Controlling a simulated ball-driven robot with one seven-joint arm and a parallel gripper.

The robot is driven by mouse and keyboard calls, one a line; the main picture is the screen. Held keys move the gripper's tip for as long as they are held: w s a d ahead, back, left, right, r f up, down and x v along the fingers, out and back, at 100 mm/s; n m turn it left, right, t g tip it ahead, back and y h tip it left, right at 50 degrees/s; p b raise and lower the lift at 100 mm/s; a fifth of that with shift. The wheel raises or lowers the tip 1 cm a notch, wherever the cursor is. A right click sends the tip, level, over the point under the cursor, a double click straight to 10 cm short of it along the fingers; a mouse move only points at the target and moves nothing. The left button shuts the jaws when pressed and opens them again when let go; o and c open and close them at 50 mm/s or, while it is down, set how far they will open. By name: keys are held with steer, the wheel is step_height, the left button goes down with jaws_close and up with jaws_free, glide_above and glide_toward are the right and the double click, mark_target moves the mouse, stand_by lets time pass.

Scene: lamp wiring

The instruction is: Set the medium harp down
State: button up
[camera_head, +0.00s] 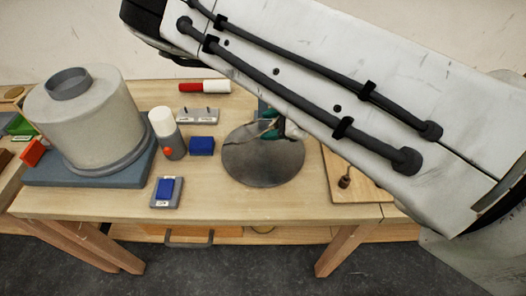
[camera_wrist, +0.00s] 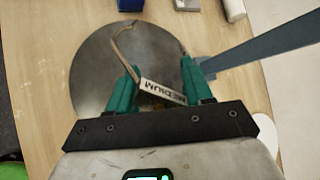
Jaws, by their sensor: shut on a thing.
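The medium harp (camera_wrist: 122,48) is a thin, bent, tan-looking wire piece with a white tag reading MEDIUM (camera_wrist: 162,92). My gripper (camera_wrist: 160,78) has teal fingers, and the tag and wire lie between them. The gripper is shut on the harp. In the head view my gripper (camera_head: 272,124) is partly hidden behind my arm, and the thin harp (camera_head: 257,138) sticks out to its left. Both are over a dark round grey disc (camera_head: 262,168), which also shows in the wrist view (camera_wrist: 92,75). I cannot tell whether the harp touches the disc.
Left of the disc are a blue block (camera_head: 202,146), a white-capped bottle (camera_head: 168,135) and a blue piece on a grey pad (camera_head: 166,191). A large grey drum (camera_head: 85,120) stands farther left. A wooden board (camera_head: 350,180) lies right. The table's front strip (camera_head: 220,205) is clear.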

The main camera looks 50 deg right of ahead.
steer(key=o, duration=1.1)
steer(key=shift+p+v, duration=2.5)
steer(key=shift+v, duration=1.5)
steer(key=r+p, duration=0.2)
steer(key=s+r+p, duration=0.1)
steer(key=r+p, duration=0.1)
steer(key=r, duration=0.1)
steer(key=s+r+p, duration=0.1)
steer(key=r+p, duration=0.1)
steer(key=r, duration=0.1)
steer(key=shift+s+d+p, duration=0.1)
steer(key=shift+s+p, duration=0.1)
steer(key=shift+p, duration=0.2)
